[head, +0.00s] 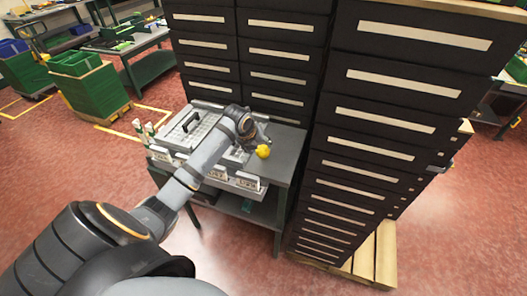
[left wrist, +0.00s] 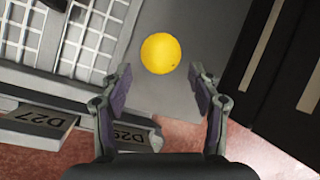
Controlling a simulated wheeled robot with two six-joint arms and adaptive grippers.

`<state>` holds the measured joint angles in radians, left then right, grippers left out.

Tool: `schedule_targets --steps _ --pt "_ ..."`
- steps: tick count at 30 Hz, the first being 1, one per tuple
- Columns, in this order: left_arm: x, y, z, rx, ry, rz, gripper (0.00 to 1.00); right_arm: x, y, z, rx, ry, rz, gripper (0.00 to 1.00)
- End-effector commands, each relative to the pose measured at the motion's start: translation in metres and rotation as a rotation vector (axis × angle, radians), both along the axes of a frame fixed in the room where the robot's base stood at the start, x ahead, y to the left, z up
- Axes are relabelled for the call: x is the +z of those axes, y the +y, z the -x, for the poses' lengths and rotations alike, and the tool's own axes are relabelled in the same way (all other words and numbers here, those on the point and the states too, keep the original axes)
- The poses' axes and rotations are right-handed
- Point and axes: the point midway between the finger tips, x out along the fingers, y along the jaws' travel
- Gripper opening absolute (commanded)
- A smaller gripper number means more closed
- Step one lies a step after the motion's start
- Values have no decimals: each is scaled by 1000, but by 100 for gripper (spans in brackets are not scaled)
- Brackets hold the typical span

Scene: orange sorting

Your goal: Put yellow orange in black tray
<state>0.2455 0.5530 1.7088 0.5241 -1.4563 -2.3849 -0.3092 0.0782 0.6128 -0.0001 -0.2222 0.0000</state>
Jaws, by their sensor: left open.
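A yellow orange (head: 263,151) rests on the grey table (head: 284,160) near its front right part. It also shows in the left wrist view (left wrist: 161,53), just beyond and between the open fingertips. My left gripper (left wrist: 161,85) is open and empty, with the orange apart from both fingers. In the head view the left gripper (head: 262,136) is small and partly hidden by its own wrist, close to the orange. My right gripper is not in view.
A white grid rack (left wrist: 85,40) stands beside the orange, with labelled bins (left wrist: 35,126) along the table's front. Tall black drawer cabinets (head: 375,130) stand close to the table's right and back. Green crates (head: 85,80) stand at the back left.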

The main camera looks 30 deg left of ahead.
Motion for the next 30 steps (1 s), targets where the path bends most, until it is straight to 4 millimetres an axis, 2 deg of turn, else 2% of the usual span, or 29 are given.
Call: schedule_targets --steps 3,5,9,12,19,28,30 --pt "-6 1 -7 2 1 2 61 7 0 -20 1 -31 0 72" --pt "-13 2 -13 2 2 4 61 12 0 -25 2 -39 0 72" --pt "-34 3 -25 2 2 3 61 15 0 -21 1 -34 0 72" --pt "-41 4 -29 1 1 0 61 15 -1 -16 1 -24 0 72" --pt "-43 4 -29 1 0 -1 60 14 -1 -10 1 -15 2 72" --pt "-43 4 -29 0 1 -1 19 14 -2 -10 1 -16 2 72" --pt "-43 4 -29 1 0 -1 16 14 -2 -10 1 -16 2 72"
